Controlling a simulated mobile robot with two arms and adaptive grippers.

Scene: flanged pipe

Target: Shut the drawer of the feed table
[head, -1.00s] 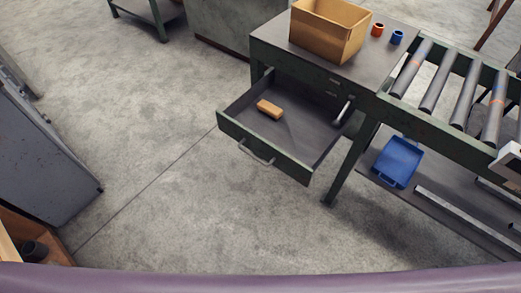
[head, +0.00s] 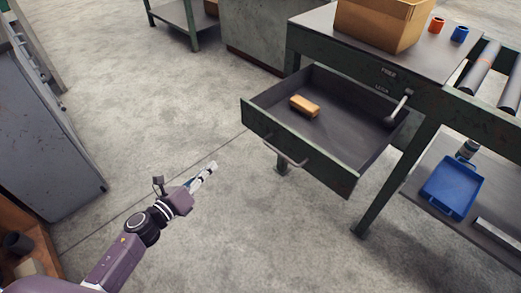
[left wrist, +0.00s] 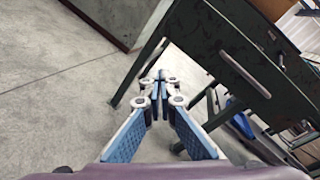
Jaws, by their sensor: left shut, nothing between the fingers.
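The feed table (head: 312,24) is dark green with a grey top, at the upper right of the head view. Its drawer (head: 335,172) is pulled well out. The drawer front carries a grey bar handle (head: 285,152); the left wrist view also shows this handle (left wrist: 245,72). An orange-brown block (head: 304,106) lies inside the drawer. My left gripper (head: 212,167) is shut and empty, to the left of the drawer front and apart from it. In the left wrist view its fingertips (left wrist: 160,76) meet. My right gripper is out of view.
A cardboard box (head: 380,24), an orange cup (head: 436,25) and a blue cup (head: 459,34) stand on the table. A blue tray (head: 451,187) sits on the lower shelf beneath the roller conveyor. A grey cabinet (head: 45,130) stands at left. The floor between is clear.

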